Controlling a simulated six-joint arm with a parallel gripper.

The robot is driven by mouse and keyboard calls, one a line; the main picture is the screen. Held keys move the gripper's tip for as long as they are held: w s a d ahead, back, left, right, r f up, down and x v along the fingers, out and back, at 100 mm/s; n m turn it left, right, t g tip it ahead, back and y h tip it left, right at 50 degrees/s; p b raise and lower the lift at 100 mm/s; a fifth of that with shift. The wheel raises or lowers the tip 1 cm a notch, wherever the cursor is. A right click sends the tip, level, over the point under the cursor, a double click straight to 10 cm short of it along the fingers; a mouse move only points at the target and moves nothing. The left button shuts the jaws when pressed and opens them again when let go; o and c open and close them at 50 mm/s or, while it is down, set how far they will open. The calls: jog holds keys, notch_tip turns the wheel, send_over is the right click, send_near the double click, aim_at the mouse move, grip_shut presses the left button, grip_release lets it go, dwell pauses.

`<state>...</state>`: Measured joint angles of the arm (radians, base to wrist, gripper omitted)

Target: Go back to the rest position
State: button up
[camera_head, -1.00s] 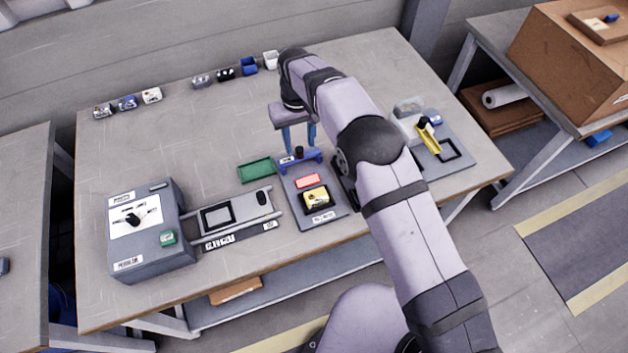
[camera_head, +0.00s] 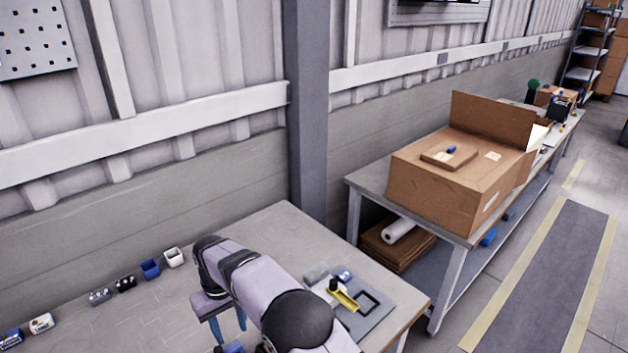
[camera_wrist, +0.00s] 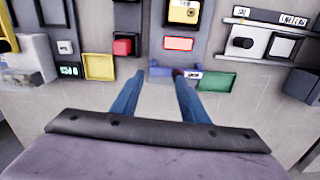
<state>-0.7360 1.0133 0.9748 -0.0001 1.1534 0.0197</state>
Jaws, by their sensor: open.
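My gripper (camera_head: 228,326) is at the bottom of the head view, over the workbench (camera_head: 262,232), with blue fingers pointing down. In the wrist view my gripper (camera_wrist: 158,82) shows two blue fingers apart with nothing held between them. A blue holder (camera_wrist: 160,71) with a dark round piece (camera_wrist: 178,73) lies just beyond the fingertips; the right fingertip is close to the dark piece, and I cannot tell if they touch. A red panel (camera_wrist: 178,43) and a yellow device (camera_wrist: 184,12) lie farther up on a grey plate.
A green tray (camera_wrist: 217,82), a yellow tray (camera_wrist: 99,67) and a red block (camera_wrist: 122,46) lie around the fingers. A yellow tool (camera_head: 344,296) stands on a grey plate at right. Small bins, one blue (camera_head: 150,268), line the back edge. A cardboard box (camera_head: 450,190) is on another bench.

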jog(key=s+d+r+m, duration=0.1)
jog(key=d+r+m, duration=0.15)
jog(key=d, duration=0.85)
jog(key=s+d+r+m, duration=0.15)
jog(key=d+r, duration=0.25)
jog(key=d, duration=0.8)
jog(key=s+d+m, duration=0.4)
jog(key=s+d, duration=1.1)
jog(key=s, duration=0.2)
jog(key=shift+f, duration=0.4)
